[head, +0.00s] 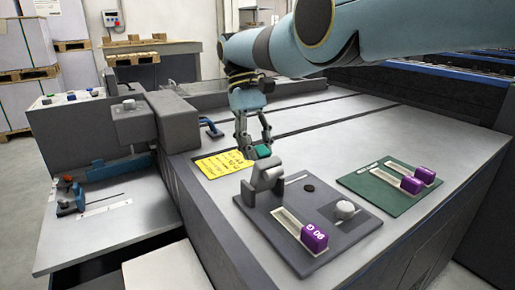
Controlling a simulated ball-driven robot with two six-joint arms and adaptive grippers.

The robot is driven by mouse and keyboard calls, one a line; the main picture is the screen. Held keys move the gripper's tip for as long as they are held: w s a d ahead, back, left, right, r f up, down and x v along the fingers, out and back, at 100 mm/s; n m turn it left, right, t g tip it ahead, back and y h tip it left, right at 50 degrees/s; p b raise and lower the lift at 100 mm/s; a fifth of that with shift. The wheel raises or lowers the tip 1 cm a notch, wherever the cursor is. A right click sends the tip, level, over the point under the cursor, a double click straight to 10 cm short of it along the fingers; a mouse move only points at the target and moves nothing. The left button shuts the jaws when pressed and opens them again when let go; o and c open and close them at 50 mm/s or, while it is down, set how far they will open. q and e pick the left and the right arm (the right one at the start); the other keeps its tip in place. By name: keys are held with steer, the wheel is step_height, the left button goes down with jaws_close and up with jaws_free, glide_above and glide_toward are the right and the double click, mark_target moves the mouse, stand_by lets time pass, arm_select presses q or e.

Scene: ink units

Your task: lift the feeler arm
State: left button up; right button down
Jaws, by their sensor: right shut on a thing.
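My right gripper (256,147) reaches down from the top of the head view, over the flat machine top. Its fingers are shut on a small teal-green piece, the tab of the feeler arm (263,152). This piece sits just behind and above a grey rounded block (265,176) on a dark grey panel (310,222). Whether the piece joins the block is hard to tell, as the fingers and block partly cover it. My left gripper is not in view.
The dark panel also bears a purple block (314,237) marked "90 G" in a slot and a pale knob (345,209). A green panel (376,194) with purple blocks lies to the right. A yellow note (222,164) lies left of the gripper. The metal top behind is clear.

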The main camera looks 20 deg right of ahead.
steer(key=shift+s+f, duration=0.25)
steer(key=shift+f, duration=0.15)
steer(key=c, duration=1.4)
jaws_free()
steer(key=o, duration=0.4)
steer(key=shift+w, duration=0.15)
steer(key=shift+o, duration=0.2)
steer(key=shift+r, duration=0.15)
steer(key=shift+r, duration=0.15)
